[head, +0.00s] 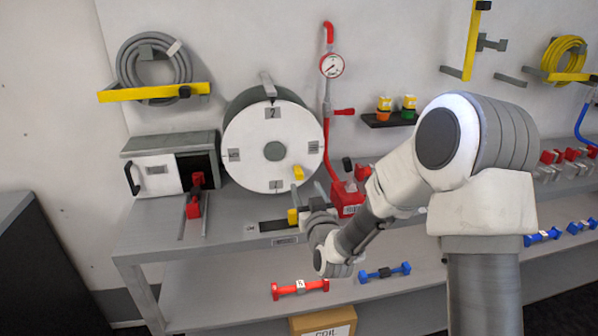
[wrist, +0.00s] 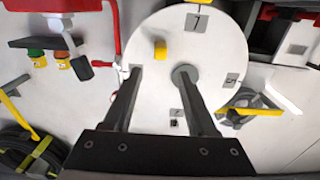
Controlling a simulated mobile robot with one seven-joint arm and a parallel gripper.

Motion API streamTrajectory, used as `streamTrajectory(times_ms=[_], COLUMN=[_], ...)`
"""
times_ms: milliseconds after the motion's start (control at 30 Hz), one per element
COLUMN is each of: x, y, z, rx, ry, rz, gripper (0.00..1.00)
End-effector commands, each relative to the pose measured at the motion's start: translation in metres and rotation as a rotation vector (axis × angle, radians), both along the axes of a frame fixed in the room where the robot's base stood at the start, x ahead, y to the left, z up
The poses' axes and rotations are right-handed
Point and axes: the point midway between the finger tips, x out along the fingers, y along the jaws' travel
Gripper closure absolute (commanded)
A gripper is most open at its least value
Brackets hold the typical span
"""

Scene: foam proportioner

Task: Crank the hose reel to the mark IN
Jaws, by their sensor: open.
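The hose reel (head: 250,135) is a grey drum with a white round face, seen head-on in the wrist view (wrist: 205,50). Its face has a dark hub and several small number plates. A yellow crank knob (head: 298,172) sits at its lower right; it also shows in the wrist view (wrist: 160,51). Below the reel is a dark slotted strip (head: 268,226) with a yellow block (head: 292,216) near its right end; its small lettering is unreadable. My gripper (head: 308,188) is open, fingers towards the face. In the wrist view its fingertips (wrist: 158,71) lie either side of the knob's line; contact is not visible.
A cabinet (head: 155,168) and a red-handled lever (head: 195,198) stand left of the reel. A red pipe (head: 327,120) with a gauge (head: 332,65) and a red box (head: 346,198) stand close on its right. Red and blue fittings lie on the lower shelf (head: 230,300).

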Motion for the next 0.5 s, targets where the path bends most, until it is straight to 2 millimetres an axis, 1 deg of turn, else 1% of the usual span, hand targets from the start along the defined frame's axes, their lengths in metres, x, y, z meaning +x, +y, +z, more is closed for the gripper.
streamTrajectory(times_ms=[33, 300, 500], x=[0.01, 0.054, 0.078], y=[0.003, 0.016, 0.023], z=[0.0, 0.0, 0.0], rx=[0.001, 0.001, 0.0], ry=[-0.002, -0.001, 0.0], rz=[0.0, 0.0, 0.0], gripper=[0.43, 0.43, 0.43])
